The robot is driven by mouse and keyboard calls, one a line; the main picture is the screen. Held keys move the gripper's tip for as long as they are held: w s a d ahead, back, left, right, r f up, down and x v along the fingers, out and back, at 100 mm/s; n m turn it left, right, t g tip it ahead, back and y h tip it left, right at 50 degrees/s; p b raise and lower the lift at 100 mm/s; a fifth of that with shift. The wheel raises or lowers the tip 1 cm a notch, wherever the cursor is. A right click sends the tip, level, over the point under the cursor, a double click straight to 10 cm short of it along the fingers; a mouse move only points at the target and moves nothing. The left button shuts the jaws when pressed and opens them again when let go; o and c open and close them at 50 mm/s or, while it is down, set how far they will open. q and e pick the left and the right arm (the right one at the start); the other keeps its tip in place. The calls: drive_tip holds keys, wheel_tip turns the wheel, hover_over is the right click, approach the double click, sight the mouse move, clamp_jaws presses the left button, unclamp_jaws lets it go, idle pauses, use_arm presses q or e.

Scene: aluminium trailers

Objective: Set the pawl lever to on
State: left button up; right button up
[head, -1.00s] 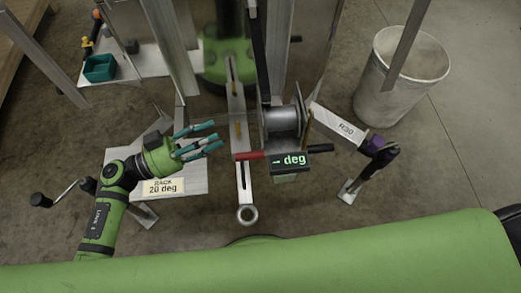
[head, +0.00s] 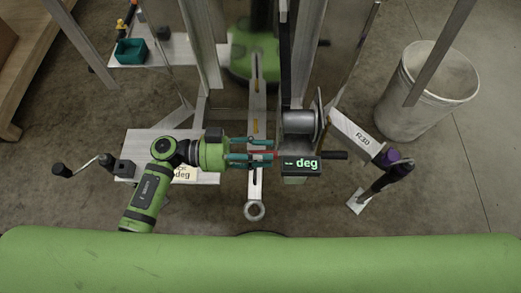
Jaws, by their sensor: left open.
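A red-gripped lever (head: 269,154), which I take to be the pawl lever, sticks out to the left of the winch. My left gripper (head: 271,155), in from the left, is open with its teal fingers reaching over and around the red grip. I cannot tell whether they touch it. The grey winch drum (head: 298,122) is just above, with a small display (head: 300,165) reading "deg" below it. The lever's pivot is hidden. My right gripper is not in view.
A slotted metal bar (head: 256,185) with a ring end hangs just under my left fingers. A black handle (head: 334,155) sticks out right of the display. An "FC30" bar (head: 352,133) and a white bucket (head: 424,100) stand at right. A teal bin (head: 131,51) is at upper left.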

use_arm(q)
clamp_jaws()
drive_tip(key=shift+w+r+p, duration=0.2)
drive_tip(key=shift+r+p, duration=0.05)
drive_tip(key=shift+p, duration=0.2)
drive_tip(key=w+r+n+p, duration=0.2)
drive_tip(key=w+n+p, duration=0.4)
drive_tip(key=w+n, duration=0.4)
drive_tip(key=shift+n+p, duration=0.3)
drive_tip(key=shift+n, duration=0.8)
